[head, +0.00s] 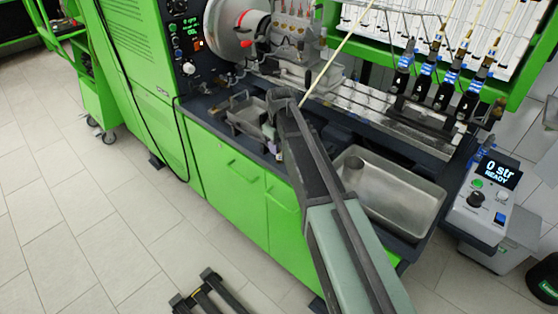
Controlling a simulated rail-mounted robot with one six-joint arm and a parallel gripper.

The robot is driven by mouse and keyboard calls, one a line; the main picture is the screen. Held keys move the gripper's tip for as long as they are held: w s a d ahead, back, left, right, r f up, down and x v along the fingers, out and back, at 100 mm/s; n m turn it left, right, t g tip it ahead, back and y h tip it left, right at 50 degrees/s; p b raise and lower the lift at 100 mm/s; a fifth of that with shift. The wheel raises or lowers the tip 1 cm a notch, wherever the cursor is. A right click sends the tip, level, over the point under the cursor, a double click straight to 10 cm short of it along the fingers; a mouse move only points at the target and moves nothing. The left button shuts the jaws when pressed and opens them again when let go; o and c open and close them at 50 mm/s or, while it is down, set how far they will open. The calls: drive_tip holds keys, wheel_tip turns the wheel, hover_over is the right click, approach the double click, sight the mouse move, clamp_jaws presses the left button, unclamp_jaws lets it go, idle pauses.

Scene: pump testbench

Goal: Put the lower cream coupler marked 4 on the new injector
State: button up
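Several black injectors with blue bands stand in a row on the rail at the right of the bench; the rightmost one (465,92) is among them. Thin cream lines come down to their tops. Another cream line (345,40) slants down from the top edge and ends beside the end of my arm. I cannot make out a coupler at its lower end or any number 4. My gripper (279,101) is over the bench, left of the injectors. It is small and dark; its fingers and anything between them cannot be made out. Which injector is new cannot be told.
A metal tray (420,205) lies on the bench front, right of my arm. A smaller dark tray (240,122) is to the left. The pump with its round drive (230,25) stands behind. A control box (481,205) reads "0 str READY".

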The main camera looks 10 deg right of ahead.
wheel_tip(320, 180, down, 5)
drive_tip(key=b, duration=0.4)
drive_tip(key=shift+w+f, duration=0.1)
drive_tip(key=shift+f, duration=0.05)
drive_tip(key=shift+r, duration=0.25)
drive_tip(key=shift+c, duration=0.3)
clamp_jaws()
drive_tip(key=shift+r, duration=0.1)
wheel_tip(320, 180, up, 19)
drive_tip(key=p, duration=1.9)
